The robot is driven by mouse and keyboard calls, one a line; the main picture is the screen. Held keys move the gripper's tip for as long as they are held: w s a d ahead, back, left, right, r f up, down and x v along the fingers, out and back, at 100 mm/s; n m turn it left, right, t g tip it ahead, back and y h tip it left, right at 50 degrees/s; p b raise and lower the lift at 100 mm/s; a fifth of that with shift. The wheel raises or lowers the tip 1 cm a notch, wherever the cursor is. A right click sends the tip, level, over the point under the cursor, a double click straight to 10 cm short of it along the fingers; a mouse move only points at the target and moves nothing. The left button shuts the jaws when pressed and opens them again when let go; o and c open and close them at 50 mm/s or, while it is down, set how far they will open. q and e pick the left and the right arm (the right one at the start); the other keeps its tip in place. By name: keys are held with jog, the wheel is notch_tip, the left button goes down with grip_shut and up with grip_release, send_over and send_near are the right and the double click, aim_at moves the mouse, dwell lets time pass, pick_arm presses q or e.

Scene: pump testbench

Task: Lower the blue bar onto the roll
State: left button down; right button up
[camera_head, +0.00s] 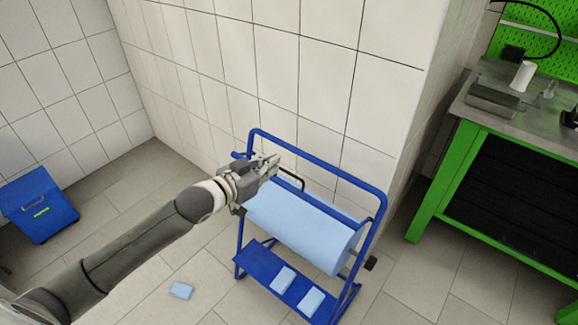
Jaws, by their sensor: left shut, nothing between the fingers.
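A light-blue roll (310,229) hangs in a blue tubular stand in the middle of the head view, close to the tiled wall. My left gripper (273,161) is shut and empty at the left end of the stand, above the roll's left end. Whether its fingertips touch the bar or the dark handle (292,178) beside them cannot be told. The gripper and wrist hide part of the stand's left side and the roll's left end. My right gripper is not in view.
The stand's lower shelf (258,265) holds two light-blue packs (283,279). A blue bin (39,205) stands at the left. A green workbench (447,176) is at the right. The tiled wall is right behind the stand.

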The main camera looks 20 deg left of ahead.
pick_arm(q)
jog(key=p, duration=0.1)
send_over(290, 174)
jog(key=w, duration=0.1)
notch_tip(290, 174, down, 2)
jog(key=f, duration=0.1)
jog(key=s+f+p, duration=0.1)
jog(key=f, duration=0.1)
jog(key=shift+s+a+f, duration=0.15)
jog(key=shift+s+f, duration=0.1)
jog(key=shift+f, duration=0.15)
jog(key=shift+s+f+t+b, duration=0.25)
jog(key=shift+f+t+b, duration=0.05)
jog(key=shift+b, duration=0.3)
